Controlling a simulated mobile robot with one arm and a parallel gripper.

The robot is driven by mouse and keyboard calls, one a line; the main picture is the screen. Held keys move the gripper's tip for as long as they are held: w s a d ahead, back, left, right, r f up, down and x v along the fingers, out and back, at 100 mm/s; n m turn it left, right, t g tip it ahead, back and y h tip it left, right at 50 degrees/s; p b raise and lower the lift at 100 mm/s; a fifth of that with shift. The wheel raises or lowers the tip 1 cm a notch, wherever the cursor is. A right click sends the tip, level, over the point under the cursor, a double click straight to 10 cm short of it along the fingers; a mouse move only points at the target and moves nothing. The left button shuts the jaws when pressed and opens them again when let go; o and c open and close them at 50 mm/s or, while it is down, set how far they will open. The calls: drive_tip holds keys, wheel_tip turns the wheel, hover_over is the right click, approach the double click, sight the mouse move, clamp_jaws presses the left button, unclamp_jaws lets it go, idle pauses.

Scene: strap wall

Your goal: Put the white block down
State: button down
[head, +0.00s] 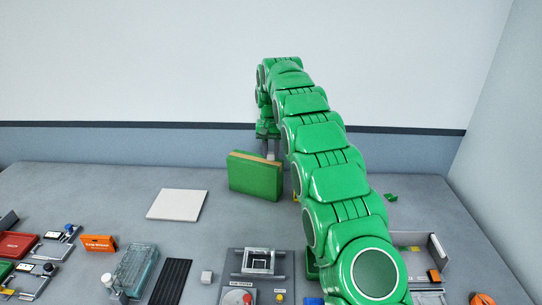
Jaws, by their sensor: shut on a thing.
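My gripper (269,148) points down at the far middle of the table, at the green block with a tan top edge (255,178). Its fingers reach down behind that block's top edge, and their tips are hidden. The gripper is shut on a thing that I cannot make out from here. No white block shows between the visible parts of the fingers. A small whitish cube (207,277) sits on the table at the front, apart from the gripper.
A flat white square (177,204) lies left of the green block on the grey table (100,190). A clear bin (137,268), a black ribbed strip (171,281) and a grey fixture (262,262) stand in front. My arm covers the table right of centre.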

sight(271, 153)
drive_tip(key=shift+f, duration=0.95)
drive_tip(key=c, duration=0.9)
unclamp_jaws()
drive_tip(key=shift+f, duration=0.1)
drive_tip(key=shift+o, duration=0.2)
wheel_tip(271, 153, up, 7)
drive_tip(key=shift+f, duration=0.15)
drive_tip(key=shift+r, duration=0.55)
